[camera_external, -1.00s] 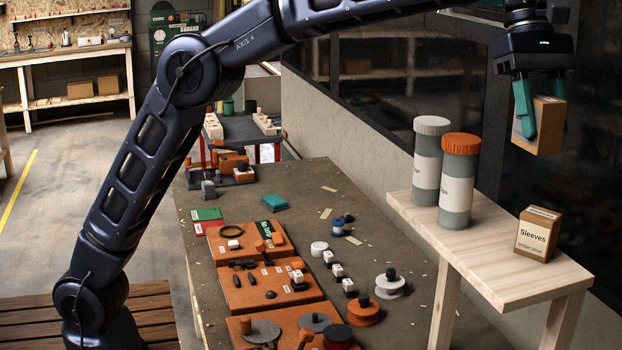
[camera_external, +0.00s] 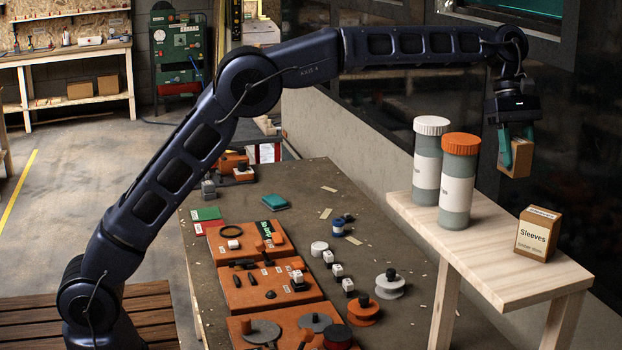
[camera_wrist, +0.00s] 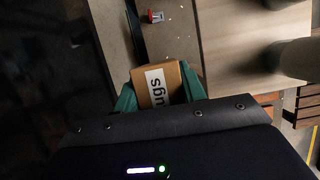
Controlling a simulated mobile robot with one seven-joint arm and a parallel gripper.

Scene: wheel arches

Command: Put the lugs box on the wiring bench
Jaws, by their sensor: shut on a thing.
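My gripper (camera_external: 513,150), with teal fingers, is shut on a small cardboard box, the lugs box (camera_external: 519,160). It holds the box in the air behind the pale wooden shelf, to the right of the two jars. In the wrist view the lugs box (camera_wrist: 158,86) sits between the teal fingers (camera_wrist: 160,95), and its white label reads "ugs", the rest hidden. The wiring bench is most likely the long dark-topped bench (camera_external: 300,190) with orange boards, left of and below the shelf.
On the wooden shelf (camera_external: 470,262) stand a white-lidded jar (camera_external: 428,165), an orange-lidded jar (camera_external: 457,190) and a Sleeves box (camera_external: 537,235). The bench holds orange boards (camera_external: 265,290), a teal case (camera_external: 274,202) and several spools. Bare bench top shows near its far end.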

